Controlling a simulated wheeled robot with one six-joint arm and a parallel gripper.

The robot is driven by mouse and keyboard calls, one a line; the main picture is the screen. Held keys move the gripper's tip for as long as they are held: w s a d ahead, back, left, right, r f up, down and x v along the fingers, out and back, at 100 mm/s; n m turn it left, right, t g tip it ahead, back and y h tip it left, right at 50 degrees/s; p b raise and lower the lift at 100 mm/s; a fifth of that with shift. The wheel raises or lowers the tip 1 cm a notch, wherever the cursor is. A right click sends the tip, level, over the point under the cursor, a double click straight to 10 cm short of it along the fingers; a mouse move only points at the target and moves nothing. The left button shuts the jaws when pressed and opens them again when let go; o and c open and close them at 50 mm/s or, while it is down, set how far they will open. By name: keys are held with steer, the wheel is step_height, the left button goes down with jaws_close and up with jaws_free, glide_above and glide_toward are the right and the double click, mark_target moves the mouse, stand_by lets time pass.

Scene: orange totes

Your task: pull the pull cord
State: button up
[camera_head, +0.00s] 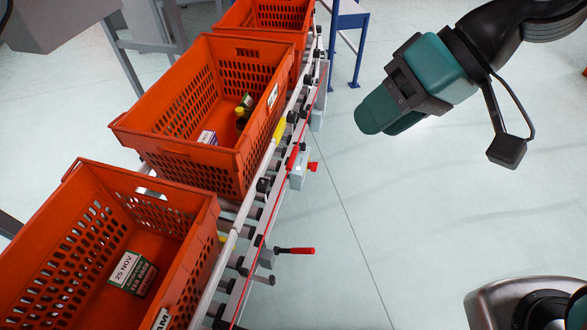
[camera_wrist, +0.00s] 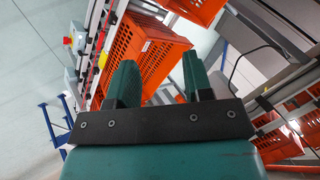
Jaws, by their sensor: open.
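The pull cord (camera_head: 270,218) is a thin red line along the outer side of the roller conveyor, in the head view. A grey box with a red button (camera_head: 313,167) sits beside it, and a lever with a red handle (camera_head: 296,250) sticks out lower down. My gripper (camera_head: 382,113) is over the bare floor, right of the conveyor and apart from the cord. In the wrist view its two green fingers (camera_wrist: 160,84) stand apart with nothing between them.
Several orange totes stand on the conveyor, including a near one (camera_head: 190,250) and a middle one (camera_head: 150,130) with small packages inside. A blue stand (camera_head: 361,35) is at the back. The floor (camera_head: 410,220) right of the conveyor is clear.

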steer(key=w+a+f+m+t+y+b, duration=0.1)
steer(key=w+f+y+b, duration=0.1)
steer(key=w+f+b, duration=0.35)
steer(key=w+a+f+m+y+b, duration=0.1)
steer(key=w+f+m+y+b, duration=0.1)
steer(key=f+b, duration=0.6)
steer(key=w+a+f+m+t+y+b, duration=0.1)
steer(key=w+f+b, duration=0.3)
steer(key=f, duration=0.6)
steer(key=m+t+y+b, duration=0.3)
steer(key=m+t+b, duration=0.45)
steer(key=b, duration=0.45)
glide_toward(292, 158)
steer(key=w+f+x, duration=0.1)
steer(key=x, duration=1.1)
steer(key=shift+d+g, duration=0.25)
steer(key=shift+g, duration=0.2)
steer(key=shift+c, duration=0.2)
